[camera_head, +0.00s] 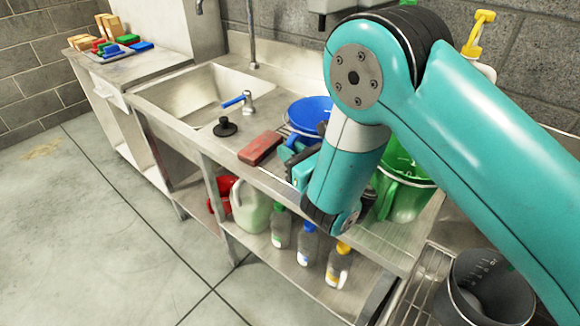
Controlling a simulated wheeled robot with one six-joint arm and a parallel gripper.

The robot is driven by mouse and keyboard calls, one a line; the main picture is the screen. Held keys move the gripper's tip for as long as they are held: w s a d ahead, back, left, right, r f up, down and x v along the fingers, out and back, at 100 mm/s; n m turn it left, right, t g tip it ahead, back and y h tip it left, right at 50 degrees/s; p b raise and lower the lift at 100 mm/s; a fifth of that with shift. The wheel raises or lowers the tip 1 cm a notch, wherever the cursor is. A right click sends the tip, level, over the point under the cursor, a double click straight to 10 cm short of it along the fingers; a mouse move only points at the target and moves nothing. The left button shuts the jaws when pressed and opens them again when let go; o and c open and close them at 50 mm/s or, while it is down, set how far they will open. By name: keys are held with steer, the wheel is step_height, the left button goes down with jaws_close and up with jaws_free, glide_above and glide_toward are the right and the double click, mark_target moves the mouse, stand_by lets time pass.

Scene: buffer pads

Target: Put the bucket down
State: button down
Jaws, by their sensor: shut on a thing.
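The blue bucket (310,108) is at the counter, right of the sink, with a thin wire handle at its left side. My gripper (298,147) is at the near side of this bucket and shut on it; the exact grip point is small and partly hidden by my teal arm. I cannot tell whether the bucket's base touches the counter. A green bucket (408,198) stands to the right, partly behind my arm. A dark grey bucket (488,292) is at the lower right, and a red bucket (218,192) is on the lower shelf.
A red brick-like block (261,148) and a black plunger (225,127) lie left of my gripper, near the sink (190,95). Pads and coloured brushes (122,46) sit at the far left. Bottles and a jug (250,208) stand on the lower shelf.

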step_height(320, 180, down, 2)
steer(key=shift+f+b, duration=0.1)
steer(key=shift+b, duration=0.2)
steer(key=c, duration=1.1)
jaws_free()
